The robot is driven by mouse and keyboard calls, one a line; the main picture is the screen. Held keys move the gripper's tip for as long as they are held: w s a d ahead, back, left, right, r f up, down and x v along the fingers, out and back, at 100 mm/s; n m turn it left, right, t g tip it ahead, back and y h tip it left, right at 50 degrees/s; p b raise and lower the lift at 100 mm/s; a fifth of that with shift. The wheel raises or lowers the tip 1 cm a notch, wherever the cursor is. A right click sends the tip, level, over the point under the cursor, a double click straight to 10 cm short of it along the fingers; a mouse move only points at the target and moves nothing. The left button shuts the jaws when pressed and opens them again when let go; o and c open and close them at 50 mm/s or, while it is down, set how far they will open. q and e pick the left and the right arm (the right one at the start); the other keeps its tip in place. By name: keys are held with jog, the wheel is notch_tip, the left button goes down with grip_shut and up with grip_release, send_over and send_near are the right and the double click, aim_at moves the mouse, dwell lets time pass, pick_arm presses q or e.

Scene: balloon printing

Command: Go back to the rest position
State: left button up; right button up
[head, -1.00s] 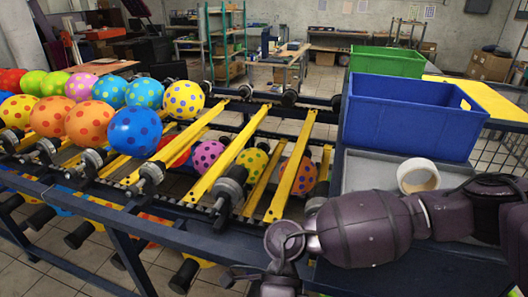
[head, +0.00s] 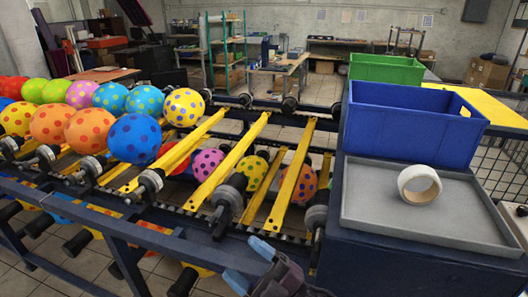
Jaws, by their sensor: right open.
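My right gripper (head: 250,266) shows at the bottom middle of the head view, with two blue-tipped fingers spread apart and nothing between them. It is in front of the dark blue frame of the balloon rack (head: 175,235). Most of the arm behind it is out of view below. My left gripper is not in view.
Several dotted balloons (head: 135,138) sit on the rack's yellow rails (head: 228,160).

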jog(key=s+d+f+m+t+h, duration=0.1)
jog(key=d+f+m+t+h, duration=0.3)
jog(key=d+f+m+h, duration=1.2)
jog(key=d+f+m, duration=0.1)
jog(key=d+f, duration=0.1)
jog(key=d, duration=0.3)
jog(key=shift+d+f+t+h, duration=0.2)
jog(key=shift+f+t+h, duration=0.1)
jog(key=shift+h, duration=0.1)
jog(key=s+d+f+m+g+h, duration=0.1)
jog(key=s+d+f, duration=0.1)
jog(key=s+d, duration=0.1)
jog(key=s+d+f+m+g+h, duration=0.1)
jog(key=s+d+f, duration=0.2)
jog(key=s+d+f+m+g+h, duration=0.1)
jog(key=s+d+f+m, duration=0.1)
jog(key=s+d+f, duration=0.1)
jog(key=shift+d+f+g+h, duration=0.1)
jog(key=shift+d+g+h, duration=0.05)
jog(key=shift+g+h, duration=0.25)
jog(key=shift+c, duration=0.2)
